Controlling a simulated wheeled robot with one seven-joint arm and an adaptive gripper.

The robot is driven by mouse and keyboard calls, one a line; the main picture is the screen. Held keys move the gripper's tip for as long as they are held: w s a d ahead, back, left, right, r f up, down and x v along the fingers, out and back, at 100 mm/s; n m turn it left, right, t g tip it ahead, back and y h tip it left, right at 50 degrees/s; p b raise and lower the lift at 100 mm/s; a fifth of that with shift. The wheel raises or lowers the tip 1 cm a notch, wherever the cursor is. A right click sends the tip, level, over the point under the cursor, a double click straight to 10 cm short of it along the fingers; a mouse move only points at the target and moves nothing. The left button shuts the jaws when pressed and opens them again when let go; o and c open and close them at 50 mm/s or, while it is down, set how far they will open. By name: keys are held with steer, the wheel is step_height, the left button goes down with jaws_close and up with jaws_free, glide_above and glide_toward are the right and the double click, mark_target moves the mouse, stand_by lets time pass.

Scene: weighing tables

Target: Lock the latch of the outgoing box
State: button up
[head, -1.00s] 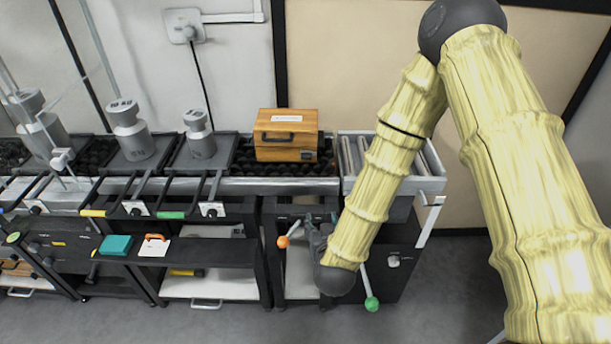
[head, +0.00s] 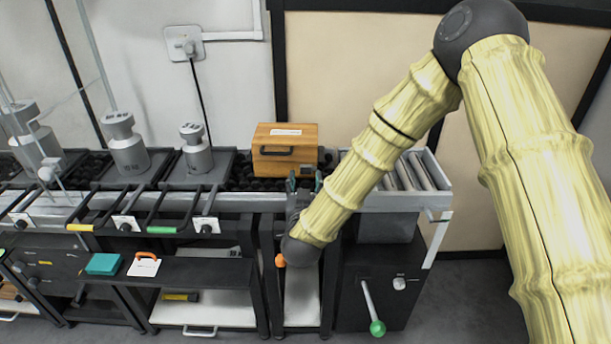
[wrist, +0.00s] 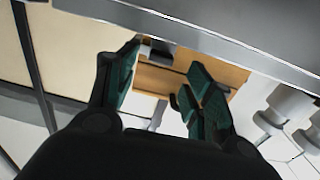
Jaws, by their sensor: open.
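The outgoing box is most likely the wooden box (head: 270,163) with a dark handle on its front and a white label on its lid. It sits on the dark roller bed at the right end of the line. A small dark fitting (head: 306,170) shows at the lower right of its front; I cannot tell whether it is locked. My gripper (head: 304,183) is open and empty, just in front of the box's lower right. In the wrist view, the box (wrist: 185,80) shows between and beyond my open teal fingers (wrist: 165,85), partly hidden by a metal edge.
The metal rail (head: 240,202) of the bench runs beside my gripper. A roller conveyor (head: 412,172) lies to the right. Grey weights (head: 197,152) stand left of the box. A green-knobbed lever (head: 374,310) and an orange knob (head: 280,260) are below.

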mark_target(306, 171)
steer(key=shift+w+d, duration=0.1)
steer(key=shift+w, duration=1.9)
steer(key=c, duration=1)
